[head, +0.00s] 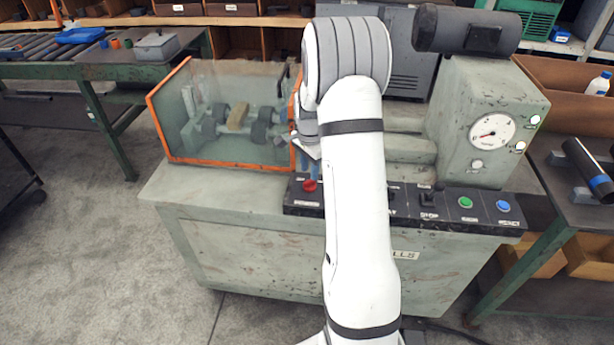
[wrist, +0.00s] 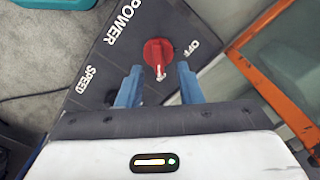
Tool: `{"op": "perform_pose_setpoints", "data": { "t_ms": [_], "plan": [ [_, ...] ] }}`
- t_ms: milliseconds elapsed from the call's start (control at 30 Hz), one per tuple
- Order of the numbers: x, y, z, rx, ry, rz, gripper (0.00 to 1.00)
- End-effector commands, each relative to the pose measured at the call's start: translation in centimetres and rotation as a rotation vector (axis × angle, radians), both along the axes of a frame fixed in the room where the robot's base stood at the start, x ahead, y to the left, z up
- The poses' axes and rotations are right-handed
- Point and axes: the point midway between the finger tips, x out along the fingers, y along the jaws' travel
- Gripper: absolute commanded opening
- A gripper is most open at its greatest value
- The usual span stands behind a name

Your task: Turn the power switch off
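The power switch is a red rotary knob (wrist: 158,56) on a dark control panel (wrist: 110,75), with a white mark on its near edge. The label POWER stands to its left and OFF to its upper right. The white mark does not point at OFF. My gripper (wrist: 160,85) is open, its two blue fingers on either side of and just short of the knob, with visible gaps. In the head view the red knob (head: 310,185) sits at the panel's left end, and my white arm hides part of the panel. My gripper is mostly hidden there behind the arm.
An orange-framed clear guard (head: 225,115) stands left of and behind the knob; its orange frame (wrist: 270,80) is close on the right in the wrist view. A green button (head: 465,202), a blue button (head: 503,206) and a gauge (head: 492,132) are on the machine's right.

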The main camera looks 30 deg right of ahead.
Motion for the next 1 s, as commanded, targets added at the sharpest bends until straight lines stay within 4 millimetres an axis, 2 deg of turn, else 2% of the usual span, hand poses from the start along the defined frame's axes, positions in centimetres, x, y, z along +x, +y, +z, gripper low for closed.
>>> {"op": "perform_pose_setpoints", "data": {
  "t_ms": [100,233,567,1000],
  "plan": [
    [-0.1,0.0,-1.8,0.002,0.002,0.0,0.33],
    [0.0,0.0,-3.0,0.001,0.0,0.0,0.33],
    [0.0,0.0,-3.6,0.0,-0.001,0.0,0.33],
    [0.0,-0.1,-3.6,0.0,-0.003,0.0,0.0]
  ]
}}
